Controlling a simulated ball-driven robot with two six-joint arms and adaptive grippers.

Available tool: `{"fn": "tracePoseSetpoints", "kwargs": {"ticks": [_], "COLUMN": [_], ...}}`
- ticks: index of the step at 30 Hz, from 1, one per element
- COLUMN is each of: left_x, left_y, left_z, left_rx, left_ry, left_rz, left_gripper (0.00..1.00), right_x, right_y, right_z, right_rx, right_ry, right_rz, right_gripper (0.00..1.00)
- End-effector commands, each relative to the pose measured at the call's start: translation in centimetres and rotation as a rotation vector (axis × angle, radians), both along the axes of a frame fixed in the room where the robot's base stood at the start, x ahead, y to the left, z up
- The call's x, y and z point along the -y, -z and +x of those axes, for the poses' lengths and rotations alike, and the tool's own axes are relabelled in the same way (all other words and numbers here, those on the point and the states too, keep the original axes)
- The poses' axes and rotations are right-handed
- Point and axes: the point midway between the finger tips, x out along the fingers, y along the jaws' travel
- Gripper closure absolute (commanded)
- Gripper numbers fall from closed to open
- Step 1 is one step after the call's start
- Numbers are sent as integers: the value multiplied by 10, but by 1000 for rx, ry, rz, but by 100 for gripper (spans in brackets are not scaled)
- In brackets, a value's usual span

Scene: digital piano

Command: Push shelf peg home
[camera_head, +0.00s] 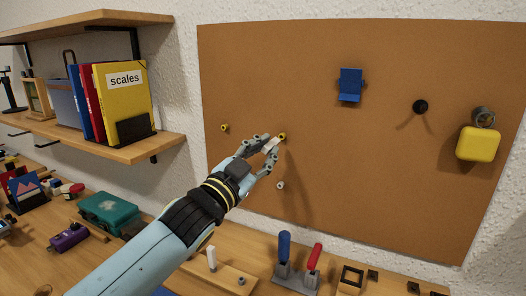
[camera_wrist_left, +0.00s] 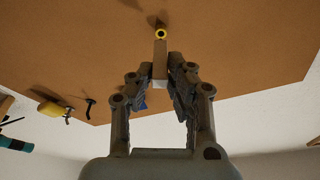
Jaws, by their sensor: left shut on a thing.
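My left gripper (camera_head: 272,145) is raised in front of the brown corkboard (camera_head: 330,60) and shut on a small pale peg (camera_head: 270,146). In the left wrist view the peg (camera_wrist_left: 160,62) stands between the fingertips (camera_wrist_left: 160,82), its far end pointing at the board. A yellow ring-shaped socket (camera_head: 282,136) with a dark centre is right at that end, and it also shows in the left wrist view (camera_wrist_left: 160,33). The peg's end looks to be at the ring's edge; I cannot tell whether it is inside. My right gripper is not in view.
Another yellow socket (camera_head: 224,128) is left on the board; a small grey fitting (camera_head: 280,185) is below. A wooden shelf (camera_head: 165,143) with folders is at left; the bench below is cluttered.

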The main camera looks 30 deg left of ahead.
Motion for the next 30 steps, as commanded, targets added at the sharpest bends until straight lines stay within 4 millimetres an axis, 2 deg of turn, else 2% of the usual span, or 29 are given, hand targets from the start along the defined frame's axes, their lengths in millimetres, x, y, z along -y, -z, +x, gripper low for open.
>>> {"fn": "tracePoseSetpoints", "kwargs": {"ticks": [11,30], "left_x": [0,-1], "left_y": [0,0], "left_z": [0,13], "left_rx": [0,1], "left_ry": [0,1], "left_rz": [0,0], "left_gripper": [100,100], "right_x": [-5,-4], "right_y": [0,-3], "right_z": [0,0], "right_rx": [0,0], "right_ry": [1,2], "right_rz": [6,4], "right_gripper": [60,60]}}
